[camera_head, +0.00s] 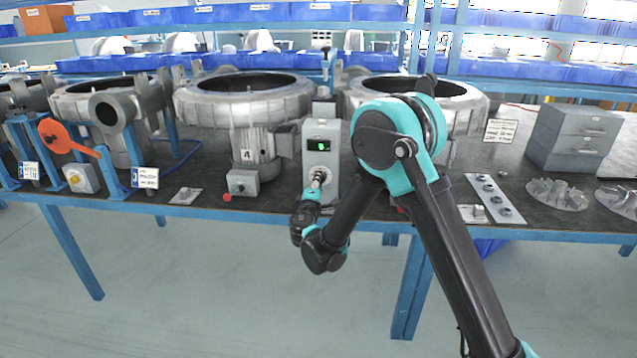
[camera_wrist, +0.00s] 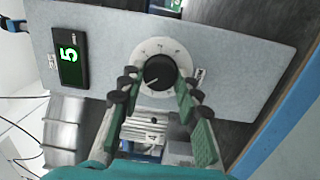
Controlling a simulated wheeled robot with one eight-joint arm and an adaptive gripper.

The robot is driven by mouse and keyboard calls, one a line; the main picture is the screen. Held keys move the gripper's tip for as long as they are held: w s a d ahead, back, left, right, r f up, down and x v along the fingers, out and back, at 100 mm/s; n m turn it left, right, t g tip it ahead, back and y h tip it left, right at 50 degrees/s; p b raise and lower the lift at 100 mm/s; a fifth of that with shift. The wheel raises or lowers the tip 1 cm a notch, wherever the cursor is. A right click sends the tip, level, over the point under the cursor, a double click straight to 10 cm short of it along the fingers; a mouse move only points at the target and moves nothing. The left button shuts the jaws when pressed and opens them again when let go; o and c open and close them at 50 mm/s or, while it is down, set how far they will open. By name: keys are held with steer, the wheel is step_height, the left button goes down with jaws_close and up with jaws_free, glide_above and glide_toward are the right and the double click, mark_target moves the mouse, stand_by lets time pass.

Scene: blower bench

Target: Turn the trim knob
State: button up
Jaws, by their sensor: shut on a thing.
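The trim knob (camera_wrist: 160,73) is a black round knob with a white pointer line, on a pale dial with marks around it. It sits on the grey control box (camera_head: 321,140), which stands on the bench. A small display (camera_wrist: 70,54) on the box reads a green 5 in the wrist view; the display also shows in the head view (camera_head: 317,145). My gripper (camera_wrist: 158,83) has its two fingers on either side of the knob, closed on it. In the head view my gripper (camera_head: 318,182) is at the box's dial, and the knob itself is mostly hidden.
A motor marked 4 (camera_head: 258,150) stands left of the box. Large grey blower housings (camera_head: 243,105) stand behind. Grey drawers (camera_head: 573,135) are at the right. The floor before the bench is clear.

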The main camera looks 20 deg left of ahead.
steer(key=o, duration=1.2)
steer(key=shift+c, duration=0.2)
steer(key=shift+s, duration=0.15)
steer(key=s+d, duration=0.2)
steer(key=s, duration=0.9)
steer(key=shift+s+f, duration=0.3)
steer(key=shift+f, duration=0.05)
